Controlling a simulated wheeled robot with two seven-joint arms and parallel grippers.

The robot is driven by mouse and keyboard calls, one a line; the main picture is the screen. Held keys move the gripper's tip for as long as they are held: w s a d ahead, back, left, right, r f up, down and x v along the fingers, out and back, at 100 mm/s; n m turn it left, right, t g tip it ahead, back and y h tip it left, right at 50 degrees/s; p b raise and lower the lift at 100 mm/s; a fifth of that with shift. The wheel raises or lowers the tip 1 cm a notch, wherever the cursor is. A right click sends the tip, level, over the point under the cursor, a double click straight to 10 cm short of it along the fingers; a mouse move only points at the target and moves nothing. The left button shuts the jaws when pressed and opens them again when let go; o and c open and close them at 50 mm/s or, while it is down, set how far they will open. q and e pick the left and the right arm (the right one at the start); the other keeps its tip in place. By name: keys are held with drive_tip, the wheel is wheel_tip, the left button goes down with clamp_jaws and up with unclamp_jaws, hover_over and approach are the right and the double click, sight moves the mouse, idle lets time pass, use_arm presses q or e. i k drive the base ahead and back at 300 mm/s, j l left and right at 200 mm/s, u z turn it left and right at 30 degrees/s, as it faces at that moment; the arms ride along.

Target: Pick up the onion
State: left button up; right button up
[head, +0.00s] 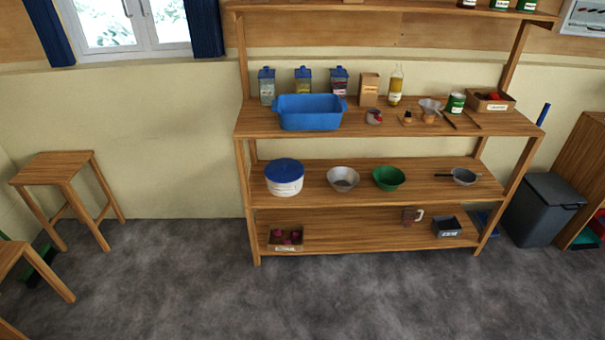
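Several small reddish-purple round things, which look like red onions (286,237), sit in a small labelled box (285,248) at the left end of the bottom shelf (350,236). They are too small to tell for certain, and the label is unreadable. Neither of my grippers is in view.
The wooden shelf unit (385,119) holds a blue tub (310,113), a blue-lidded white container (284,178), a green bowl (388,178) and a box of red items (491,102). A stool (62,168) stands left and a grey bin (541,212) right. The floor (330,300) in front is clear.

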sight(294, 236)
drive_tip(key=i+l+z, duration=0.1)
drive_tip(key=i, duration=0.45)
drive_tip(key=i+l+z, duration=0.15)
drive_tip(key=i, duration=0.4)
